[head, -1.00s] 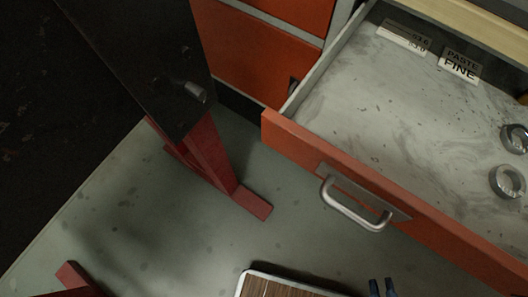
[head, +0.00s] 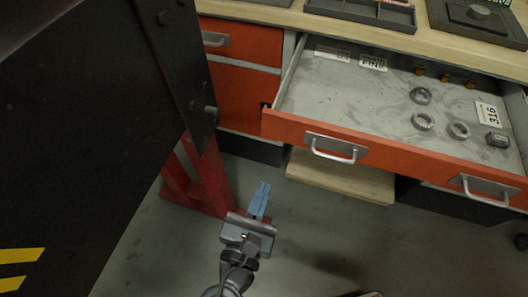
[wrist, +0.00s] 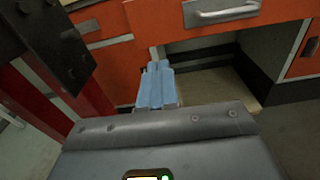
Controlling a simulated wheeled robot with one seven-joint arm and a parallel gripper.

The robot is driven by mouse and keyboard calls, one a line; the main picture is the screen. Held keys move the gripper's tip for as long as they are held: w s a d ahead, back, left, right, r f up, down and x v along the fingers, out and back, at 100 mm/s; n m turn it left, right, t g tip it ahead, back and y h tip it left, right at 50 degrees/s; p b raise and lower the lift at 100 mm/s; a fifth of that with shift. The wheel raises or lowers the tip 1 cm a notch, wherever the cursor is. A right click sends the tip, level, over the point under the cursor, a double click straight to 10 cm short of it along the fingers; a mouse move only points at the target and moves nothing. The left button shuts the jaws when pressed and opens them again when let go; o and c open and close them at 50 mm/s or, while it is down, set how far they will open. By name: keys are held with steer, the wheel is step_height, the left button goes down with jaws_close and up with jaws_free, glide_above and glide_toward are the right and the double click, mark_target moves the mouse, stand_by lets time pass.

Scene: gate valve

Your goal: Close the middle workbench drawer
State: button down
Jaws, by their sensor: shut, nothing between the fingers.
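The middle workbench drawer (head: 385,148) is pulled far out; its orange front carries two metal handles, and its grey tray holds rings and labels. Its left handle (head: 335,149) is nearest my gripper (head: 261,199). My gripper has blue fingers, shut together and empty. It is low, left of and in front of the drawer front, apart from it. In the wrist view the fingers (wrist: 157,85) point forward, below the orange drawer front (wrist: 165,18) and left of its handle (wrist: 222,12).
A dark panel (head: 85,130) on a red stand (head: 208,175) fills the left side, close to my gripper. The wooden benchtop (head: 390,40) bears trays. A pale low shelf (head: 340,178) lies beneath the drawer. Grey floor (head: 310,245) is free in front.

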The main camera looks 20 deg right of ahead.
mark_target(279, 130)
steer(key=x, duration=0.4)
steer(key=r+p+x, duration=0.1)
steer(key=x, duration=0.3)
steer(key=a+r+x, duration=0.1)
steer(key=x, duration=0.3)
steer(key=shift+w+d+r+p, duration=0.1)
steer(key=shift+w+d+p, duration=0.15)
steer(key=shift+w, duration=0.3)
steer(key=shift+w+d+h, duration=0.15)
steer(key=shift+w+h, duration=0.1)
steer(key=shift+h, duration=0.05)
steer(key=b+x, duration=0.3)
steer(key=x, duration=0.7)
steer(key=b+x, duration=0.3)
steer(key=x, duration=0.8)
steer(key=b+x, duration=0.3)
steer(key=x, duration=0.7)
steer(key=shift+w+r, duration=0.3)
steer(key=shift+w, duration=0.15)
steer(key=shift+w+d+r, duration=0.1)
steer(key=shift+w+r, duration=0.05)
steer(key=shift+r, duration=0.15)
steer(key=shift+d+r, duration=0.1)
